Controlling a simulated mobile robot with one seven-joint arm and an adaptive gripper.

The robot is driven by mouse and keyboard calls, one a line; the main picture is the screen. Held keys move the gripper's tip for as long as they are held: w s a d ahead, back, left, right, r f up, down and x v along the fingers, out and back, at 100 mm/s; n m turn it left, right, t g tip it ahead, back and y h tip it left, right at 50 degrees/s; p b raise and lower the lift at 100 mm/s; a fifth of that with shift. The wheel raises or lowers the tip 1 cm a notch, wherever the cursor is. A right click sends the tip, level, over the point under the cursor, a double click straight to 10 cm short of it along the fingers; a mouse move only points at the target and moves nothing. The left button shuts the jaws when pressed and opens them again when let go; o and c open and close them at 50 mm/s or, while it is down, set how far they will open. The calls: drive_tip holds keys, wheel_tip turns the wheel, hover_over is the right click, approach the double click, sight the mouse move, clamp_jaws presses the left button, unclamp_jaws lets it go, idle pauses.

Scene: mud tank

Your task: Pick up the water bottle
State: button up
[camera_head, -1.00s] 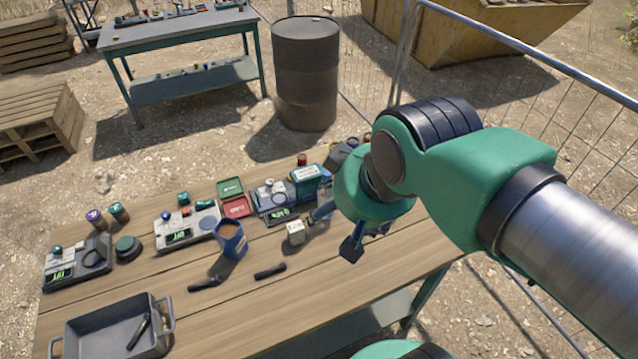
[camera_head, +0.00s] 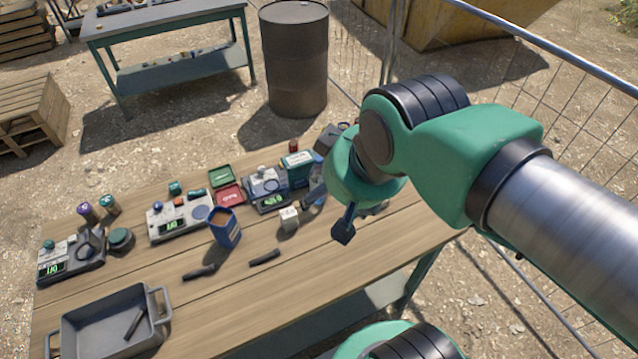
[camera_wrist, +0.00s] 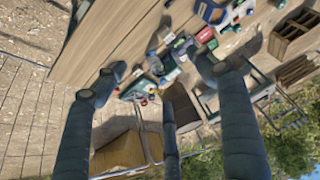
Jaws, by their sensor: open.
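A clear bluish shape that looks like the water bottle (camera_head: 319,166) stands at the back right of the workbench in the head view, mostly hidden by my wrist. A small pale bottle-like shape (camera_wrist: 155,64) lies between my fingers in the wrist view, too blurred to be sure of. My gripper (camera_head: 327,213) is over the right part of the bench, beside the bottle, its fingers spread and apparently empty. The spread fingers also show in the wrist view (camera_wrist: 158,76). I cannot tell how far the bottle is from the fingers.
On the bench (camera_head: 230,312) are a white cube (camera_head: 288,219), a blue container (camera_head: 225,228), several scales and a grey tray (camera_head: 112,322) at front left. A dark barrel (camera_head: 296,65) stands behind. A wire fence runs on the right. The bench's front middle is clear.

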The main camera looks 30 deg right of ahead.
drive_tip(key=w, duration=0.1)
drive_tip(key=m+g+p, duration=0.5)
drive_tip(key=g+p, duration=0.1)
drive_tip(key=p, duration=0.2)
hover_over(318, 158)
wheel_tip(318, 158, down, 19)
drive_tip(key=shift+r, duration=0.2)
drive_tip(key=shift+w+f, duration=0.25)
drive_tip(key=shift+f, duration=0.15)
drive_tip(key=shift+f+b, duration=0.4)
drive_tip(key=shift+f, duration=3.9)
